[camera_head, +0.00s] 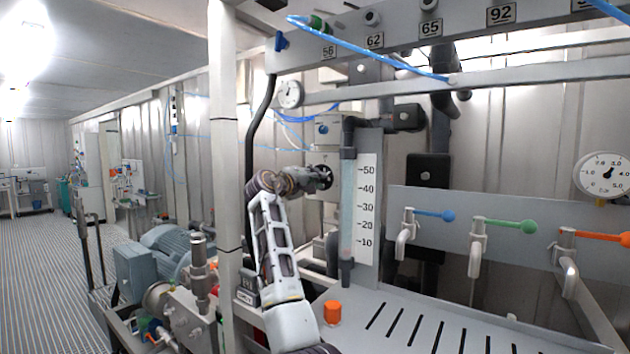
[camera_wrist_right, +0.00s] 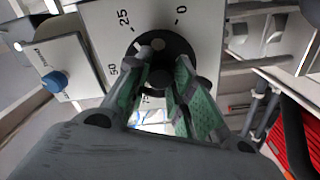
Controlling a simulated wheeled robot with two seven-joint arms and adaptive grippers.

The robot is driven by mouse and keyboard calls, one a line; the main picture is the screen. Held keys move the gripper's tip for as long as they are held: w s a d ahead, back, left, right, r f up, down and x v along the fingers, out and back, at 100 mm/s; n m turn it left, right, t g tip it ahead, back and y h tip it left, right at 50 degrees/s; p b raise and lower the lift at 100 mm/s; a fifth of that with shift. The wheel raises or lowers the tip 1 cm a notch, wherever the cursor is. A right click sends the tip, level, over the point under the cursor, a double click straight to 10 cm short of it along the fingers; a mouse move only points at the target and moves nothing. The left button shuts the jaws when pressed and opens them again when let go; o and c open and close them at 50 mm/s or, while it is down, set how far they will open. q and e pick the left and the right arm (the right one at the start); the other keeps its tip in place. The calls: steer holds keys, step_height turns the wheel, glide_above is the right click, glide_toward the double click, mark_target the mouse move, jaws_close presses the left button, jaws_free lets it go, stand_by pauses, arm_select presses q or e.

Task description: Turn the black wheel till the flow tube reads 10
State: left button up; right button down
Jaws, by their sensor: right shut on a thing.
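The black wheel (camera_head: 326,174) sits left of the flow tube (camera_head: 347,205) in the head view. In the right wrist view the black wheel (camera_wrist_right: 181,47) fills the upper middle, on a pale plate marked 0, 25 and 50, with a further mark partly hidden. A light dot on the wheel lies between 25 and 0. My right gripper (camera_wrist_right: 164,66) is shut on the wheel, its green-padded fingers on either side of the hub; it also shows in the head view (camera_head: 318,178). The flow tube's scale runs 10 to 50; I cannot make out its level. My left gripper is out of view.
Blue (camera_head: 447,215), green (camera_head: 527,227) and orange (camera_head: 622,239) handled taps stand to the right above a slotted grey tray (camera_head: 470,335). An orange cap (camera_head: 332,312) sits at its left end. A white post (camera_head: 226,150) stands left of my arm. A blue knob (camera_wrist_right: 55,82) is beside the wheel.

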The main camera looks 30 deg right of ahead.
steer(key=shift+m, duration=0.4)
steer(key=c, duration=1.2)
jaws_free()
steer(key=shift+c, duration=0.2)
steer(key=shift+o, duration=0.3)
steer(key=shift+a, duration=0.1)
steer(key=v, duration=1.2)
steer(key=shift+w+f, duration=0.1)
